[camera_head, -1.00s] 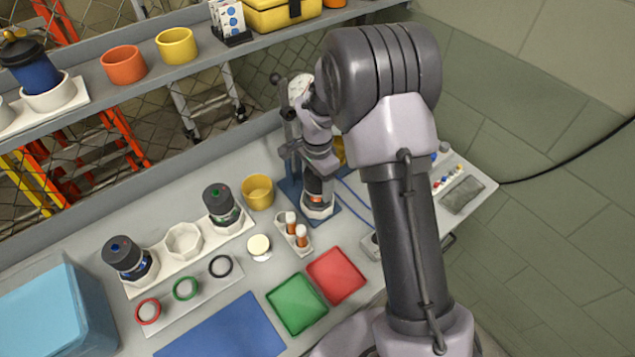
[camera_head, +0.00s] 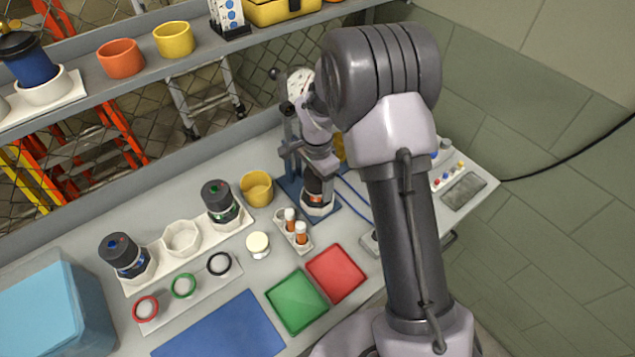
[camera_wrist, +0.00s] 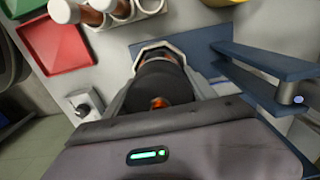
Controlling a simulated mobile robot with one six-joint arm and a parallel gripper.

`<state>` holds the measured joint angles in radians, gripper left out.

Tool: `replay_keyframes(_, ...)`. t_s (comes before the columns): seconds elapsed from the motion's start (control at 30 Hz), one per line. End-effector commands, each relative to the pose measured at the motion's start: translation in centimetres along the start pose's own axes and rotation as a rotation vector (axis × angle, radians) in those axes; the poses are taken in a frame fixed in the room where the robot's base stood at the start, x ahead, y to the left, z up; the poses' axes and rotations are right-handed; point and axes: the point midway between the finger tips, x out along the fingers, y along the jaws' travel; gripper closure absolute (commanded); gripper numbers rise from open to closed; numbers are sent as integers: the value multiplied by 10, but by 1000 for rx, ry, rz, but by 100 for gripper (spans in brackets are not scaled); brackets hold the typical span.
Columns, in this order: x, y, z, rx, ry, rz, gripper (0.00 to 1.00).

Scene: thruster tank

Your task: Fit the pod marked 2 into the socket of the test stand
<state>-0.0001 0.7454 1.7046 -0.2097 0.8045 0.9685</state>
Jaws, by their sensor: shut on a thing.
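My gripper (camera_head: 317,168) is shut on a dark pod (camera_head: 314,186) with an orange part, upright at the test stand. The pod's number is not readable. The stand has a blue base (camera_head: 291,188) and a pale socket (camera_head: 318,208) directly under the pod. In the wrist view my gripper (camera_wrist: 165,97) grips the black pod (camera_wrist: 160,78), whose far end lies within the outline of the pale, angular socket rim (camera_wrist: 150,46). I cannot tell whether it is fully seated. The stand's blue arm (camera_wrist: 265,58) is close at the right.
A yellow cup (camera_head: 257,187), a vial holder (camera_head: 292,236), a green tray (camera_head: 297,301) and a red tray (camera_head: 336,273) stand nearby.

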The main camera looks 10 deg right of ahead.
Motion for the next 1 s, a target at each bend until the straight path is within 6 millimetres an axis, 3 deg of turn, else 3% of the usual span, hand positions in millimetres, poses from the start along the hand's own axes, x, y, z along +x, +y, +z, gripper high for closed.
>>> replay_keyframes(0.23,0,0,0,0,0,-1,100)
replay_keyframes(0.27,1,0,0,0,0,-1,30)
replay_keyframes(0.37,1,0,0,0,0,-1,10)
replay_keyframes(0.7,-4,0,0,0,0,0,10)
replay_keyframes(0.77,-14,0,0,0,0,0,10)
replay_keyframes(1.0,-81,-1,0,0,1,-2,10)
